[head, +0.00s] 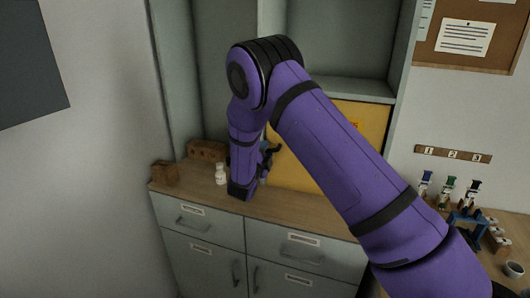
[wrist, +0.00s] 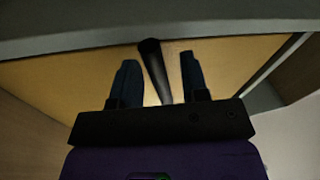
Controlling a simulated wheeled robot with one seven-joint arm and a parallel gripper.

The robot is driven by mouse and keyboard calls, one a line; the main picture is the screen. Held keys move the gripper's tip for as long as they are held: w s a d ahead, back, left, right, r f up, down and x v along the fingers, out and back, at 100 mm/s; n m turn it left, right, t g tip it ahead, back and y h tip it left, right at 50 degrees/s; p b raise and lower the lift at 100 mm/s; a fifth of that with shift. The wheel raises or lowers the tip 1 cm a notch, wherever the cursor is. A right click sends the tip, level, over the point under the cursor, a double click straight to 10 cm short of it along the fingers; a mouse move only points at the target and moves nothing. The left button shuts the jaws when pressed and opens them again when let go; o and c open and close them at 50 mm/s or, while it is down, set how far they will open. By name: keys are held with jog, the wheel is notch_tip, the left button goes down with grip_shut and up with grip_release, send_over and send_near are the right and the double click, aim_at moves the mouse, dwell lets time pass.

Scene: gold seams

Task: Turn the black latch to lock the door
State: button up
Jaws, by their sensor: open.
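The yellow door (head: 372,122) stands upright in the grey cabinet, partly hidden behind my purple arm. It fills the middle of the wrist view (wrist: 85,82). The black latch (wrist: 153,62) shows there as a dark bar, with its rounded end near the top. My gripper (wrist: 159,65) is open, with one dark blue finger on each side of the latch. A gap shows on both sides, so the fingers are not closed on it. In the head view, my gripper (head: 267,158) is small and dark in front of the door, and the latch is hard to make out.
A white bottle (head: 220,174) and brown blocks (head: 207,151) stand on the wooden counter (head: 300,207) left of my gripper. Grey drawers (head: 195,222) are below. At right are a numbered strip (head: 453,155), a blue rack (head: 466,226) and a cup (head: 514,269).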

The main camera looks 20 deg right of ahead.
grip_shut()
jog(key=shift+f+n, duration=0.15)
jog(key=shift+n, duration=0.25)
jog(key=n, duration=0.1)
jog(key=f+n+t+y, duration=0.1)
jog(key=n, duration=0.1)
jog(key=shift+s+d, duration=0.2)
jog(key=shift+s+d+f+n+t+y, duration=0.15)
jog(key=shift+s+d+f+n+y, duration=0.35)
jog(key=shift+n, duration=1.95)
jog(key=shift+s+d+f+n+t+y, duration=0.2)
jog(key=shift+d+n+y, duration=0.5)
jog(key=shift+n, duration=1.7)
jog(key=shift+s+d+f+n+t+y, duration=0.1)
jog(key=shift+s+d+f+n+y, duration=0.5)
jog(key=shift+n, duration=1.85)
jog(key=shift+w+a+r, duration=0.2)
jog(key=shift+a+r, duration=0.05)
